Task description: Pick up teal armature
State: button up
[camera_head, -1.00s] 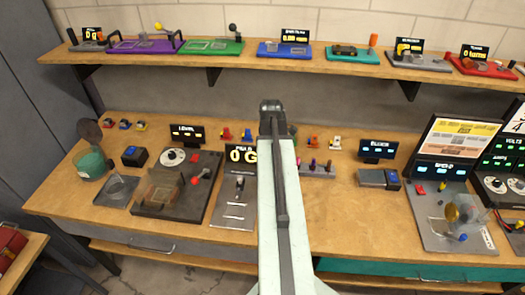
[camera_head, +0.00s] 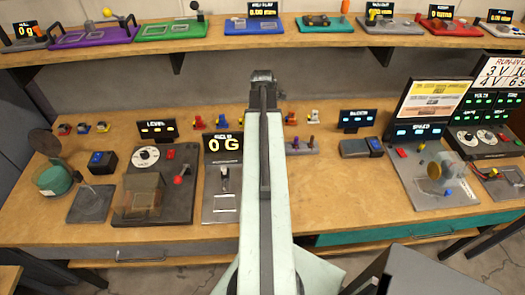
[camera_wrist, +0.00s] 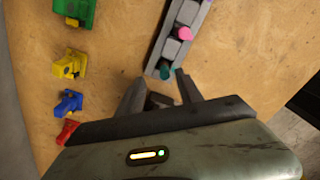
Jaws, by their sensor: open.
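The teal armature (camera_wrist: 166,72) stands at the near end of a grey rack (camera_wrist: 160,58) in the wrist view. In the head view the rack (camera_head: 303,150) shows just right of my arm, with two armatures visible; the teal one is hidden there by my arm.
In the wrist view a green (camera_wrist: 75,10), a yellow (camera_wrist: 70,64), a blue (camera_wrist: 68,103) and a red part (camera_wrist: 66,131) lie left of my gripper. In the head view a grey box (camera_head: 355,148) stands right of the rack, with bare bench (camera_head: 340,195) in front.

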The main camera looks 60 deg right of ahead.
jog(key=f+b, duration=0.3)
jog(key=s+f+b, duration=0.1)
jog(key=f+b, duration=0.1)
jog(key=shift+f, duration=0.2)
jog(key=shift+r, duration=0.2)
grip_shut()
notch_tip(320, 180, up, 10)
jog(key=p, duration=1)
jog(key=shift+r, duration=0.2)
